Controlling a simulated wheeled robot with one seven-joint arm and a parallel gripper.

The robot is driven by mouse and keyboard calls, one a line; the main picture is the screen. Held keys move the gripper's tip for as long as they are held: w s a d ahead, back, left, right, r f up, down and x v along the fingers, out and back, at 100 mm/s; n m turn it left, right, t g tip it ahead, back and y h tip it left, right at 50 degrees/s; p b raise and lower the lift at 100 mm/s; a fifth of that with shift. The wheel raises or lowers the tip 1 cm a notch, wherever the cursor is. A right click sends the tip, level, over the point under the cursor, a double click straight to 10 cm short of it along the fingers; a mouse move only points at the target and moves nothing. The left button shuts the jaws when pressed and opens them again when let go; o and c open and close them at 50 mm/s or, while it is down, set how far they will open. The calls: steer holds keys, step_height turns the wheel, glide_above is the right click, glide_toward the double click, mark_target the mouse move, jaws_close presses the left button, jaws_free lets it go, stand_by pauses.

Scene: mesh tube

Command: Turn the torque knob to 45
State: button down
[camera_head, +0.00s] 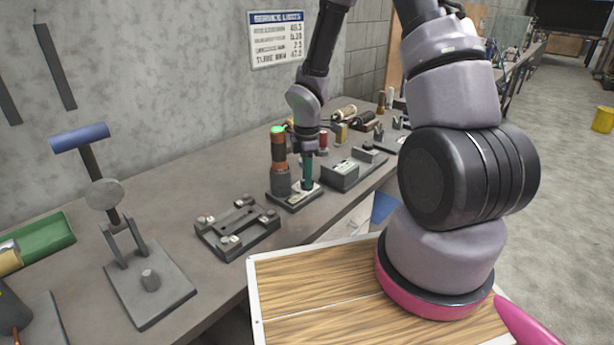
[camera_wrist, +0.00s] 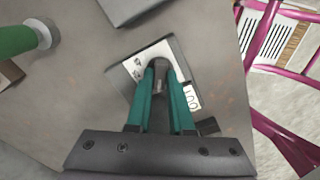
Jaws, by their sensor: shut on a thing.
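My gripper (camera_head: 307,182) points straight down over a small dark base with a pale plate (camera_head: 312,192) on the workbench. In the wrist view my teal fingers (camera_wrist: 161,76) are closed around a small grey knob (camera_wrist: 160,86) on that plate. Most of the knob is hidden by the fingers. The knob's pointer and present setting cannot be made out.
An orange and dark cylinder with a green top (camera_head: 279,150) stands close left of my gripper. A grey box (camera_head: 342,174) sits to the right. A dark fixture (camera_head: 237,226) and a hammer-like stand (camera_head: 145,283) are at the left. Bare bench (camera_head: 190,185) lies between.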

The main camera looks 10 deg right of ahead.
steer(key=m, duration=0.3)
steer(key=shift+m, duration=0.3)
steer(key=m, duration=0.3)
steer(key=shift+m, duration=0.4)
steer(key=m, duration=1.1)
steer(key=shift+m, duration=0.3)
steer(key=m, duration=0.4)
steer(key=shift+m, duration=0.3)
steer(key=c, duration=0.8)
jaws_free()
